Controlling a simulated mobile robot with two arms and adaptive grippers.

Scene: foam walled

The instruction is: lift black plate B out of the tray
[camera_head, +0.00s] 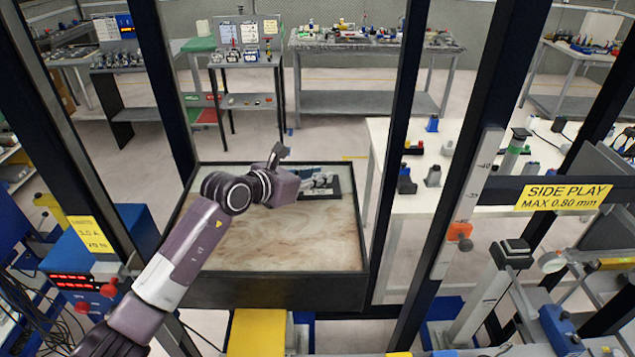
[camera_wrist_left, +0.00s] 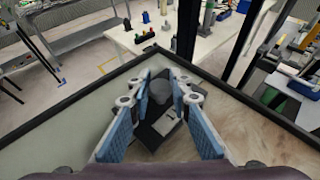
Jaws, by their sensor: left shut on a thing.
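Black plate B (camera_head: 337,183) shows at the far right of the tray (camera_head: 275,291), partly hidden behind my left gripper (camera_head: 308,182). The tray has dark walls and a mottled brown floor. In the left wrist view the dark plate (camera_wrist_left: 150,138) lies between the blue finger pads, with a pale label patch on it. A grey round part (camera_wrist_left: 161,91) stands between the fingers of my left gripper (camera_wrist_left: 172,84), near the tray's far corner. The gripper is shut on the plate, seemingly at this part. I cannot tell whether the plate touches the tray floor. My right gripper is not in view.
A blue box with red displays (camera_head: 80,265) is at left. The tray's near floor is bare.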

